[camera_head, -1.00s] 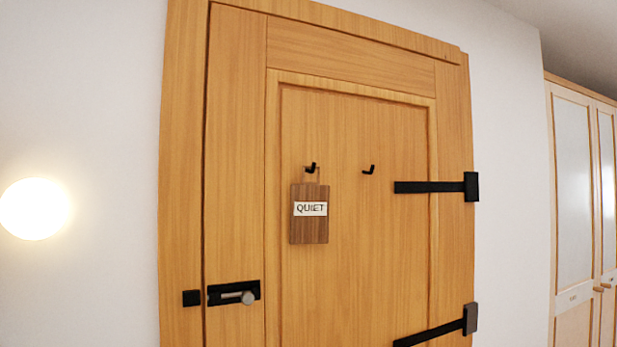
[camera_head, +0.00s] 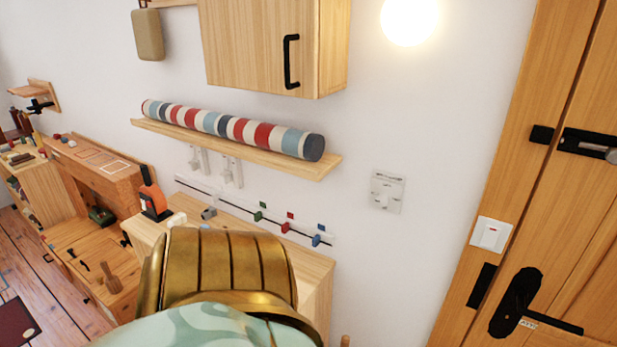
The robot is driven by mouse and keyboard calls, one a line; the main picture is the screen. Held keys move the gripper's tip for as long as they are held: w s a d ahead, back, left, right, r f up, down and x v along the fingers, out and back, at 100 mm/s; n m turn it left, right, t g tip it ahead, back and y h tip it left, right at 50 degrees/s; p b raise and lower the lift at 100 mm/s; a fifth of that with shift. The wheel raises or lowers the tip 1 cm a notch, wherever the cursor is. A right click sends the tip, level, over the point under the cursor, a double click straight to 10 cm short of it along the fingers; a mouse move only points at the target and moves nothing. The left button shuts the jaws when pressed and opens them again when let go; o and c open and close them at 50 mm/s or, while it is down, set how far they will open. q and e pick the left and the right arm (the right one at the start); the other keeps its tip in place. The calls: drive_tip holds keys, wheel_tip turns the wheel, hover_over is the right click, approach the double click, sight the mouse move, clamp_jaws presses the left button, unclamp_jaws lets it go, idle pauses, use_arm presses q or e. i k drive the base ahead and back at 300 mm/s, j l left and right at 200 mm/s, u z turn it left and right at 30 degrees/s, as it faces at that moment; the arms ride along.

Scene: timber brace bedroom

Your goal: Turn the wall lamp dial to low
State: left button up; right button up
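The lit round wall lamp (camera_head: 409,20) is on the white wall at the top, cut off by the picture edge. Below it, a small pale wall plate with a dial (camera_head: 387,191) is fixed between the shelf and the door frame. Its markings are too small to read, so I cannot tell the setting. Neither of my grippers is in view, and nothing touches the plate.
A white switch (camera_head: 491,234) is on the wooden door frame, above the door's black handle (camera_head: 516,303). A shelf (camera_head: 240,150) with a striped roll and a wall cupboard (camera_head: 270,45) stick out to the left. The wall around the dial plate is clear.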

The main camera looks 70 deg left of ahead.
sight(382, 201)
drive_tip(key=u, duration=1.85)
